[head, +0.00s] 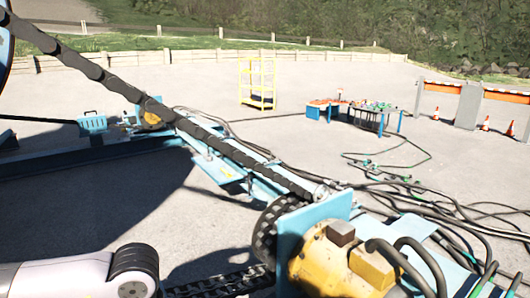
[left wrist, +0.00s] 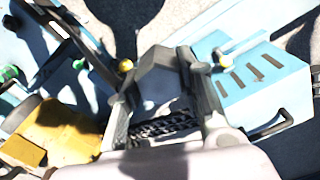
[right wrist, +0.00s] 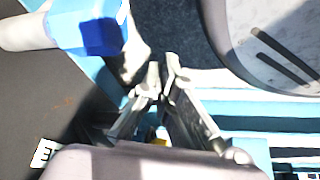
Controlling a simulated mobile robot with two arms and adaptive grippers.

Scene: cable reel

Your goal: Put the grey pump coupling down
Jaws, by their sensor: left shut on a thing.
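The grey pump coupling seems to be the dark grey, angular piece (left wrist: 158,78) between the fingers in the left wrist view. My left gripper (left wrist: 155,68) is shut on it, with one finger on each side. The piece is partly hidden by the fingers, and its gap to what lies below cannot be told. In the head view only my left arm shows at the bottom left, and neither gripper is visible. My right gripper (right wrist: 163,68) shows in the right wrist view with its fingertips almost together and nothing visible between them.
A yellow motor (head: 335,262) with thick hoses sits on the blue machine at the front. A light blue slotted box (left wrist: 262,78) stands right of my left gripper. A blue-and-white part (right wrist: 95,25) is near my right gripper. Cables (head: 440,200) cover the ground at right.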

